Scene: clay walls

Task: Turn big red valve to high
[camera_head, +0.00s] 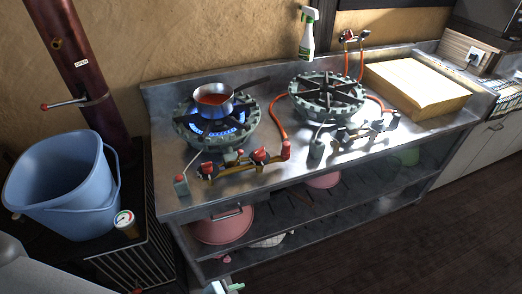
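The big red valve (260,155) is a red knob on the brass gas pipe (225,168) along the front of the left burner. A smaller red knob (232,157) sits to its left on the same pipe. Its exact setting is too small to read. The left burner (187,136) is a round green-grey cast ring with blue flames showing. A small pot (214,108) with orange-red contents stands on it, its handle pointing right.
An orange hose (278,112) runs between the burners. A blue bucket (62,185) stands left. The dark floor (430,245) in front is clear.

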